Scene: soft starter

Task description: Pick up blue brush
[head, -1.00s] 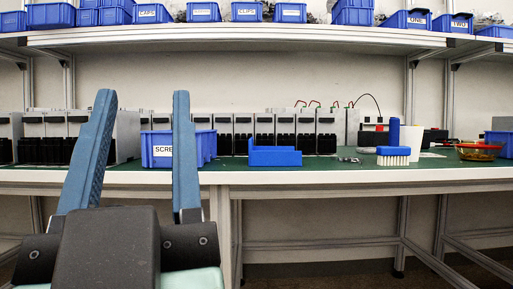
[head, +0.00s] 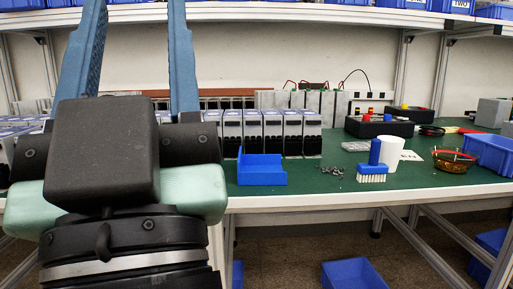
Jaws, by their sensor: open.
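The blue brush (head: 373,163) stands on the green workbench (head: 310,187), right of centre in the head view. Its white bristles face down and its blue handle points up. A white cup stands close behind it on the right. My gripper (head: 133,15) is in the left part of the view, with its two blue fingers raised and spread apart. Nothing shows between the fingers. It is well to the left of the brush and apart from it; the fingertips reach the top edge of the picture.
An empty blue tray (head: 262,170) and scattered small metal parts (head: 329,172) lie left of the brush. The white cup (head: 389,153) and a brown bowl (head: 454,160) are to its right. Grey-and-black units (head: 270,132) line the back. A shelf (head: 340,15) crosses above.

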